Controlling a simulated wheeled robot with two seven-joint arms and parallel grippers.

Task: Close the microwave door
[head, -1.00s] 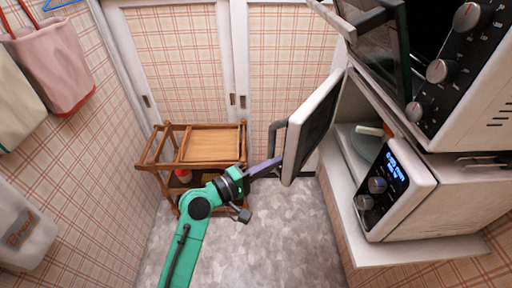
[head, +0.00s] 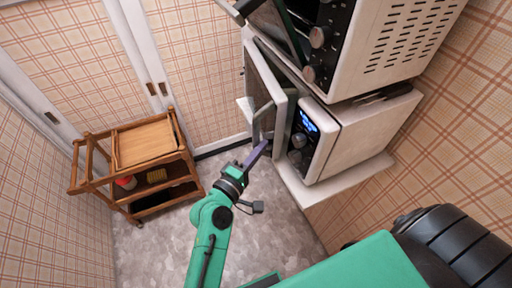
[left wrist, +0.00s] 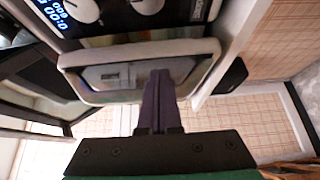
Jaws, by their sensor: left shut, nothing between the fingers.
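The microwave (head: 365,130) is the lower white appliance on the right, with a lit blue display and knobs. Its white-edged door (head: 280,112) stands partly open on the left of the front, with a dark loop handle (head: 257,122) on its outer face. My left gripper (head: 266,146) is shut and empty, its purple fingers beside the lower end of the handle and door. In the left wrist view the shut fingers (left wrist: 158,85) overlap a pale loop in front of the control panel; I cannot tell whether they touch it. My right gripper is out of view.
A second appliance (head: 385,45) with its own door open sits right above the microwave. A white shelf (head: 335,188) carries the microwave. A wooden cart (head: 145,145) stands at the left; the grey floor (head: 150,250) between is clear.

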